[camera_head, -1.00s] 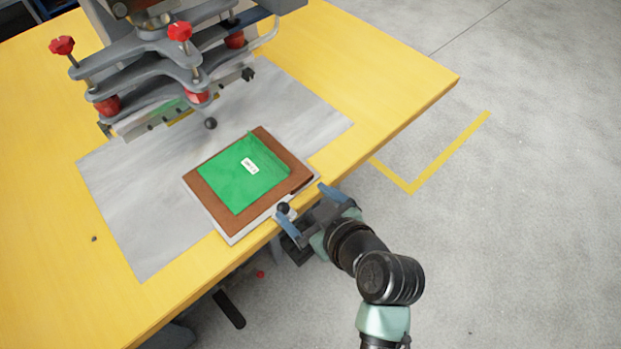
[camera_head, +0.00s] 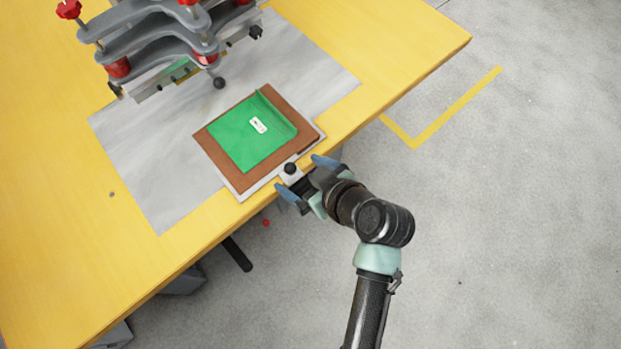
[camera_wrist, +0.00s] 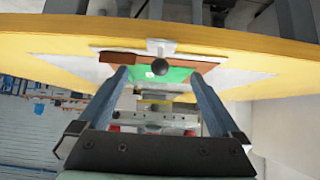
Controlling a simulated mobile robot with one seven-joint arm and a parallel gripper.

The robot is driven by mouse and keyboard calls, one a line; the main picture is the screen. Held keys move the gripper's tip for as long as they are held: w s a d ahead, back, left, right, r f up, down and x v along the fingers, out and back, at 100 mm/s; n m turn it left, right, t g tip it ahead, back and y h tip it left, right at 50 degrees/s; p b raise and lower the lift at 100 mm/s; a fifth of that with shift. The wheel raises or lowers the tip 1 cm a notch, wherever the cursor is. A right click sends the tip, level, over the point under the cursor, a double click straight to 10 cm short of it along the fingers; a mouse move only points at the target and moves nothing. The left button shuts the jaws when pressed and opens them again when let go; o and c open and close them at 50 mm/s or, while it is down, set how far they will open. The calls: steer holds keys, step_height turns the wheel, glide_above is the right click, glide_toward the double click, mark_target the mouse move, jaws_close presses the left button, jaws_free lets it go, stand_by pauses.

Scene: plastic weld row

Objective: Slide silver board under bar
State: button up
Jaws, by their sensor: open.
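The silver board (camera_head: 244,196) lies flat on the metal sheet at the table's near edge. It carries a brown layer (camera_head: 221,161) and a green pouch (camera_head: 241,144) with a small white label. A black knob (camera_head: 290,168) stands on a tab at its near edge, and it also shows in the wrist view (camera_wrist: 160,67). My gripper (camera_head: 302,176) is open and empty, its blue fingers to either side of the tab and knob. In the wrist view the fingers (camera_wrist: 162,82) flank the knob without touching it. The press bar (camera_head: 165,78) is beyond the board, with a gap between them.
The yellow table (camera_head: 48,180) bears a grey metal sheet (camera_head: 145,185) with free room left of the board. The press has red knobs (camera_head: 69,9) and a black ball (camera_head: 219,83) hanging low on its near side. Grey floor (camera_head: 510,200) lies to the right.

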mark_target(293, 170)
steer(key=shift+b+x, duration=1.2)
steer(key=shift+x, duration=1.4)
steer(key=shift+c, duration=0.3)
jaws_close()
steer(key=shift+w+a, duration=0.3)
steer(key=shift+w, duration=0.25)
steer(key=shift+w+a, duration=0.35)
steer(key=shift+w, duration=0.15)
steer(key=shift+w+a+b, duration=0.15)
steer(key=shift+w+a, duration=0.15)
steer(key=shift+w, duration=0.25)
steer(key=shift+w+a+b, duration=0.15)
steer(key=shift+w+a, duration=0.15)
steer(key=shift+w, duration=0.25)
steer(key=shift+w+a, duration=0.1)
